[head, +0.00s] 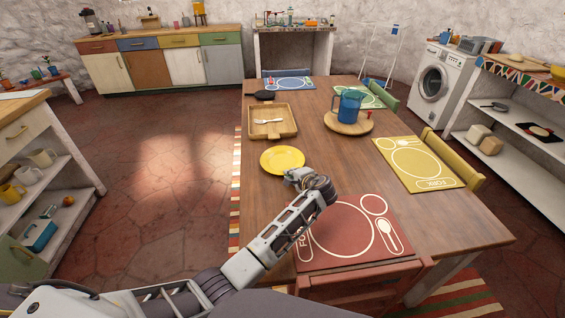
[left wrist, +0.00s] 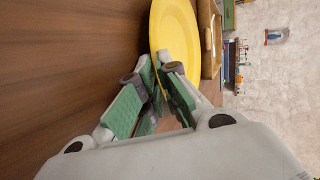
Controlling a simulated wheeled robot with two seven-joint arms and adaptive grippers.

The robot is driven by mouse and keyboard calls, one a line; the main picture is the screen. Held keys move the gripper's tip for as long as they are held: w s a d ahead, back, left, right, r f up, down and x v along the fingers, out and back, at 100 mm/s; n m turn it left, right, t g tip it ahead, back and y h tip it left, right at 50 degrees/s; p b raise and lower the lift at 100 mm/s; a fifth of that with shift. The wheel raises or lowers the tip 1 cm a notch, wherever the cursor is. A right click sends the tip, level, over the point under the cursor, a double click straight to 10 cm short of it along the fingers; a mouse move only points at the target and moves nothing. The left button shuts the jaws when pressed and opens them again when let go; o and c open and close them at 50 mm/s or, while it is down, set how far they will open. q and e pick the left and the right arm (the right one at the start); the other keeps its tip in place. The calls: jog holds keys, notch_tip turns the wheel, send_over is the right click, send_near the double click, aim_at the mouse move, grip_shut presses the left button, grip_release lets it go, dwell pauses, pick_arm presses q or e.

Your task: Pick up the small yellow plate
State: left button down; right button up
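The small yellow plate (head: 282,160) is near the left edge of the wooden table (head: 330,155), in front of the wooden tray. It also shows in the left wrist view (left wrist: 178,30). My left gripper (head: 294,175) is at the plate's near right rim. In the left wrist view its two fingers (left wrist: 158,70) are on either side of the rim, close together, with the rim pinched between them. The plate looks level; I cannot tell whether it is clear of the table. My right gripper is in neither view.
A wooden tray (head: 285,129) with a fork is just behind the plate. A blue pitcher (head: 350,104) stands on a round board to the right. Red (head: 330,258) and yellow (head: 403,182) placemats lie on the table. The table's left edge is close to the plate.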

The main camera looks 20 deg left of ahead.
pick_arm(q)
jog(key=shift+r, duration=0.65)
notch_tip(320, 180, up, 9)
jog(key=p, duration=0.1)
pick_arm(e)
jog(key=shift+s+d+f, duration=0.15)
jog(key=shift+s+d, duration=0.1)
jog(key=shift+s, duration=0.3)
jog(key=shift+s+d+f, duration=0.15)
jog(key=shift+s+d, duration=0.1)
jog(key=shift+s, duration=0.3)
pick_arm(q)
jog(key=shift+f, duration=0.1)
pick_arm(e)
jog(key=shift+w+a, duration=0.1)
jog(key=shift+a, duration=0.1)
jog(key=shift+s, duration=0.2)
